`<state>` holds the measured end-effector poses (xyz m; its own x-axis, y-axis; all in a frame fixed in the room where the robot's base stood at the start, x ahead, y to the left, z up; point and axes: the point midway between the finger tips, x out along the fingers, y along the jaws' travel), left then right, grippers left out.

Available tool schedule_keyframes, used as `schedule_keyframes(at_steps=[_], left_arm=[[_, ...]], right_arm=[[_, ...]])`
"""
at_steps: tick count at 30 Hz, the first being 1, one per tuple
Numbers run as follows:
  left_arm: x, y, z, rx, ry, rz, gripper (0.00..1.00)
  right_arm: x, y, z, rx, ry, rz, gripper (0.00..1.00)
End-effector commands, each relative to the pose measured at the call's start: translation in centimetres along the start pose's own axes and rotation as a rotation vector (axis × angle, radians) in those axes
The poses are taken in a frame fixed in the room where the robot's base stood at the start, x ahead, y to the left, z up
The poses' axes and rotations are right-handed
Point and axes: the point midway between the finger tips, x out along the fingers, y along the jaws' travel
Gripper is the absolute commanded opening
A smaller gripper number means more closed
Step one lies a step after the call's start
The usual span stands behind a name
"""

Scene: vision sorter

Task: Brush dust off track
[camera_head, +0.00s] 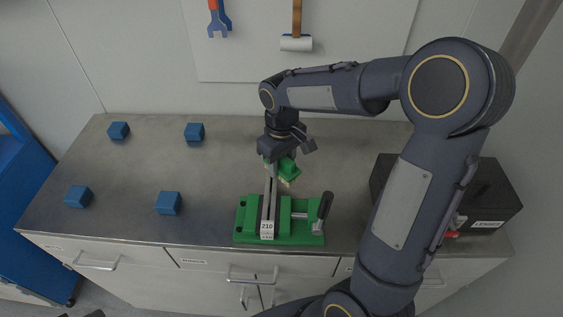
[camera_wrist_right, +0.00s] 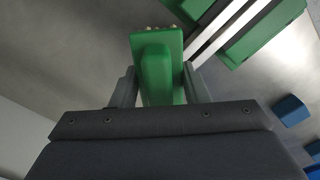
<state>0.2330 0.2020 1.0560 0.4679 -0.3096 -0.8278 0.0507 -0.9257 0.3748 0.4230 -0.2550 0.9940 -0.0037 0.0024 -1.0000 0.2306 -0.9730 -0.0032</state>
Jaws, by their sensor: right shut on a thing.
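My right gripper (camera_head: 284,158) is shut on a green brush (camera_head: 289,170) above the workbench. In the right wrist view the fingers (camera_wrist_right: 160,88) clasp the sides of the brush (camera_wrist_right: 160,60), with pale bristle tips at its far end. A light metal track (camera_head: 269,195) is in a green vise (camera_head: 300,231) at the bench's front middle. The brush is close to the right of the track's rear end; I cannot tell whether they touch. The track (camera_wrist_right: 226,28) also shows in the right wrist view. No dust can be made out. My left gripper is not in view.
Several blue blocks (camera_head: 169,203) stand spread over the left half of the bench (camera_head: 120,205). A black box (camera_head: 490,190) is at the right, behind my right arm. The vise's dark handle (camera_head: 323,207) sticks up. Tools hang on the wall board (camera_head: 345,40).

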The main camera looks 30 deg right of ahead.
Motion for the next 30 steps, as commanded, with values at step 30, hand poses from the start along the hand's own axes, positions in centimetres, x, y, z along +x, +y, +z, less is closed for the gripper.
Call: schedule_keyframes(at_steps=[30], left_arm=[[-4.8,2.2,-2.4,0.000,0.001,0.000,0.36]], right_arm=[[-7.5,-0.1,-0.4,0.000,0.005,0.000,0.20]])
